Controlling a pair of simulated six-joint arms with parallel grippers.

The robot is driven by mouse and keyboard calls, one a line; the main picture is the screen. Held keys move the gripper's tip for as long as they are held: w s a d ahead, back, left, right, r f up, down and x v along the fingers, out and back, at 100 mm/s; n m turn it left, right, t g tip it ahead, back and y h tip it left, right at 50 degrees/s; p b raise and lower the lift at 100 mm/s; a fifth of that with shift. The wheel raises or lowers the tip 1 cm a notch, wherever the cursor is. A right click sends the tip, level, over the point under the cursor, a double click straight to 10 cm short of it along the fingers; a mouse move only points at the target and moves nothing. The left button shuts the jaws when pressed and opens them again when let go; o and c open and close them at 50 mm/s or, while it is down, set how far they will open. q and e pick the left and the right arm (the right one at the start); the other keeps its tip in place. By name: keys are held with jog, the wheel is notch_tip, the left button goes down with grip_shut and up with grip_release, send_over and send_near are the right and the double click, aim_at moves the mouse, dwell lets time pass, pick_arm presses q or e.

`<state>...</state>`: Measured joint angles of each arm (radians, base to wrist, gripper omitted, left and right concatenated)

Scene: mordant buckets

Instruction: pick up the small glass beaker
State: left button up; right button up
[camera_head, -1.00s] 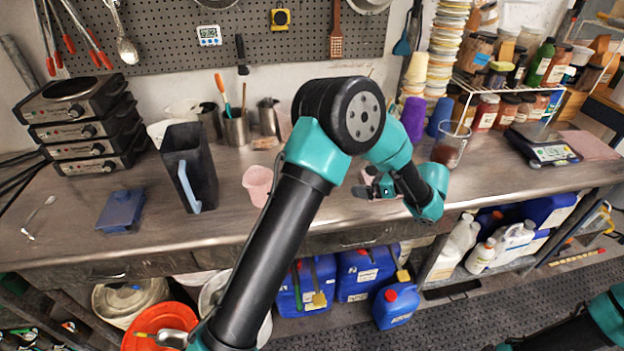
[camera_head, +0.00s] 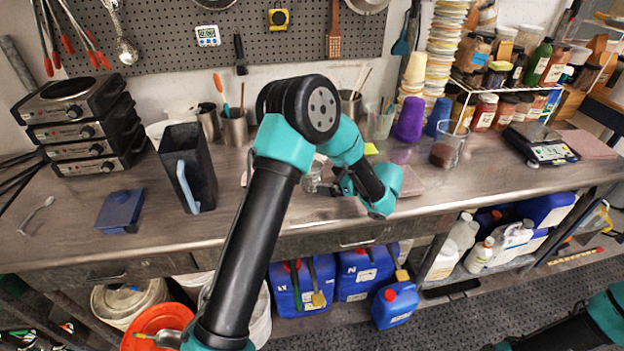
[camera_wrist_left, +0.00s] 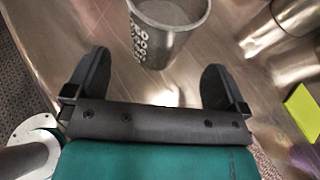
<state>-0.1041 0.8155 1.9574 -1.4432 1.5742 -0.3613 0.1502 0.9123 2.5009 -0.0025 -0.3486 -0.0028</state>
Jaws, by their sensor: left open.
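In the left wrist view a small glass beaker (camera_wrist_left: 168,32) with white graduation marks stands on the metal bench, just beyond my fingertips and near the middle of the gap. Its top is cut off by the frame edge. My left gripper (camera_wrist_left: 154,78) is open and empty, with one dark finger on each side and the beaker apart from both. In the head view my left gripper (camera_head: 318,181) is low over the bench, partly behind my own arm. My right gripper is out of view.
A tall dark pitcher (camera_head: 188,165) and blue box (camera_head: 120,211) stand on the left of the bench (camera_head: 72,222). A larger glass with dark contents (camera_head: 449,146), a purple cup (camera_head: 410,120) and a scale (camera_head: 540,145) stand right. A yellow-green note (camera_wrist_left: 303,112) lies nearby.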

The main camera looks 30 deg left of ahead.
aim_at(321, 179)
pick_arm(q)
jog(key=shift+a+f, duration=0.2)
jog(key=shift+a, duration=0.2)
jog(key=shift+x, duration=2.65)
jog(key=shift+r, duration=0.2)
jog(key=c, duration=1.2)
